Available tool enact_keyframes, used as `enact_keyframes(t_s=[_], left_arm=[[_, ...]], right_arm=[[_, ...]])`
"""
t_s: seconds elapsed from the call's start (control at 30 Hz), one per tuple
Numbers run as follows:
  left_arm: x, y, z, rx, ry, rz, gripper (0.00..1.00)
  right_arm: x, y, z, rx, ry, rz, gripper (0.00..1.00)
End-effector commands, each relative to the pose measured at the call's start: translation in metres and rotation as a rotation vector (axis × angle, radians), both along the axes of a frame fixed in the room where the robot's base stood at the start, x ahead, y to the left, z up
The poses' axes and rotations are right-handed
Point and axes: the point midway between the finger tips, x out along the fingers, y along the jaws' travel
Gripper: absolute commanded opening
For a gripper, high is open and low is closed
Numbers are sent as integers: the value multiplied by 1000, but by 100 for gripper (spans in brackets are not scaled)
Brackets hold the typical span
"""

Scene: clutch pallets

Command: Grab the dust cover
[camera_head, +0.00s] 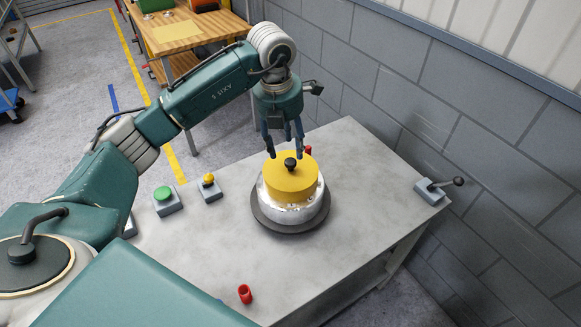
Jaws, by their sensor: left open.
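The dust cover (284,184) looks like a yellow round cap with a black knob (290,164) on top. It sits on a silver round housing (297,215), which stands on a dark round base (268,223) on the grey table. My left gripper (285,155) points down just above the cover. Its fingers are open, near the black knob, and appear to hold nothing. I cannot tell whether they touch the knob. My right gripper is not in view.
A green button box (166,200) and a yellow button box (209,187) stand on the table (350,160) to the left. A red cup-like part (245,293) is at the front. A lever box (431,192) is at the right edge. A block wall (400,90) runs behind.

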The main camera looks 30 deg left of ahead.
Motion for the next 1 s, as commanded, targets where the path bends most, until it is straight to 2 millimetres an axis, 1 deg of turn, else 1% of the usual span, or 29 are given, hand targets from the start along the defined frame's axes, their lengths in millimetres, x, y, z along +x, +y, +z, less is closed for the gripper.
enact_keyframes(t_s=[0.03, 0.07, 0.17, 0.27, 0.33, 0.4, 0.5, 0.6, 0.77, 0.8, 0.87, 0.9, 0.97, 1.0], left_arm=[[0, 0, -4, 1, 2, 1, 47], [1, 0, -6, 1, 1, 0, 47], [2, -1, -11, -1, 2, 1, 47], [3, -3, -22, 0, 6, 1, 47], [6, -4, -32, 0, 6, 1, 47], [8, -5, -45, 1, 5, 1, 47], [10, -4, -55, 0, 3, 0, 47], [11, -4, -60, 1, -1, -1, 47], [11, -4, -60, 1, -1, 0, 47], [11, -4, -60, 1, -1, 0, 43], [11, -4, -60, 1, -1, 0, 31], [11, -4, -60, 1, -1, 0, 23], [11, -4, -60, 1, -1, 0, 11], [11, -4, -60, 1, -1, 0, 3]], right_arm=[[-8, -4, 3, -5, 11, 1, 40], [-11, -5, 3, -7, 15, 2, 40], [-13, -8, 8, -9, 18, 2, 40], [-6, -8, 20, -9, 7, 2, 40], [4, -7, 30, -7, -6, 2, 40], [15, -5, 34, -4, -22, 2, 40], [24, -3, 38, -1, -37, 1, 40], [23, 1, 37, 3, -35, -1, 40], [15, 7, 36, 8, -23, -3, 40], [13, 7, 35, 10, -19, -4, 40], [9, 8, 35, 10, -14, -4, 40], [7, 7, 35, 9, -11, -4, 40], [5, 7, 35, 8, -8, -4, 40], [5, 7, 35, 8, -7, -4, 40]])
